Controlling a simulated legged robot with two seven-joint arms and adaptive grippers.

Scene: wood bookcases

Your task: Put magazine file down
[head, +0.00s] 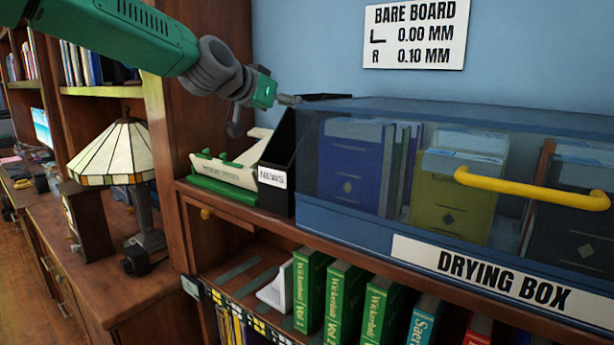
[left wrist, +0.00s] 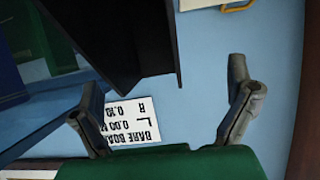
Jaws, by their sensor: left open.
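The black magazine file (head: 281,170), with a white NEWS label on its front, stands upright on the top of the bookcase, against the left end of the drying box or very close to it. My left gripper (head: 262,112) is open above the file, near its upper edge. In the left wrist view, the open fingers (left wrist: 165,82) have nothing between their tips. The dark file (left wrist: 125,40) shows beyond them at the upper middle, apart from the right finger. I cannot tell whether the left finger touches it. My right gripper is not in view.
The clear-lidded drying box (head: 490,275) with a yellow handle fills the top to the right. A stained-glass lamp (head: 112,155) stands lower left.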

